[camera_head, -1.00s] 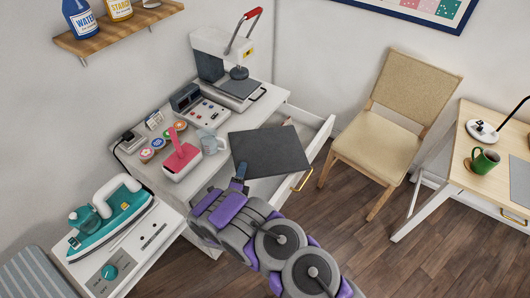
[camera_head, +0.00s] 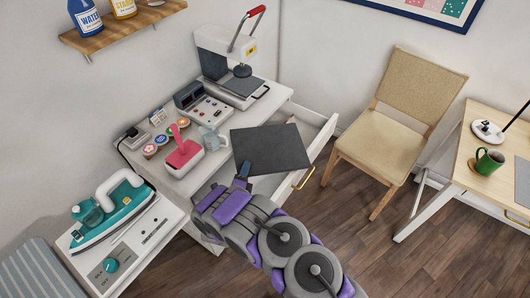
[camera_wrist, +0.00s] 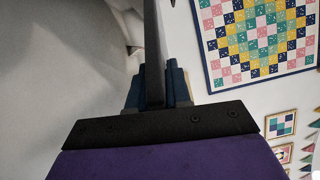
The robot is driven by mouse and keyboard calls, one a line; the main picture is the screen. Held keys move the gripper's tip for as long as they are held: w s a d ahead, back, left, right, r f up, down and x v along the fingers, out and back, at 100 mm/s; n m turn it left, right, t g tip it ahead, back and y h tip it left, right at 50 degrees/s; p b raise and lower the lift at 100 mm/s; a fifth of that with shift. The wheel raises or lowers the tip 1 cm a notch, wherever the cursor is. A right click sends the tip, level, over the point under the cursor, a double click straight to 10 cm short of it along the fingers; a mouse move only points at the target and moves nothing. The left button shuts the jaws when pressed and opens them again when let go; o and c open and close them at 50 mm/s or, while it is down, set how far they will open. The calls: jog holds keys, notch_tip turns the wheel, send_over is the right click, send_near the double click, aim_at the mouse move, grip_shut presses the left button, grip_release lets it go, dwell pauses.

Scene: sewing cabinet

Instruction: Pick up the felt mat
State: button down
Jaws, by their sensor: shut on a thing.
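The felt mat (camera_head: 271,149) is a dark grey, flat, roughly square sheet in the head view. It is held up above the open drawer (camera_head: 316,145) of the white cabinet. My gripper (camera_head: 244,170) is at the mat's near left edge, shut on it. In the wrist view, the mat (camera_wrist: 153,50) shows edge-on as a thin dark strip between the blue fingers of my gripper (camera_wrist: 154,88). The mat hides much of the drawer's inside.
On the cabinet stand a heat press (camera_head: 235,75), a control box (camera_head: 205,108), a pink-handled tool (camera_head: 183,152) and a clear mug (camera_head: 212,138). A teal iron (camera_head: 118,207) is at the lower left.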

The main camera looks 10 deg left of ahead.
jog(key=shift+a+r+p, duration=0.2)
jog(key=shift+r+p, duration=0.15)
jog(key=shift+r, duration=0.3)
notch_tip(320, 180, up, 2)
jog(key=shift+r+p, duration=0.2)
jog(key=shift+p, duration=0.35)
jog(key=s+d+p, duration=0.1)
jog(key=d, duration=0.4)
jog(key=d+r+p, duration=0.1)
jog(key=d, duration=0.4)
jog(key=s+d+p, duration=0.1)
jog(key=d, duration=0.5)
jog(key=shift+s+r, duration=0.15)
jog(key=shift+s, duration=0.15)
jog(key=shift+a, duration=0.1)
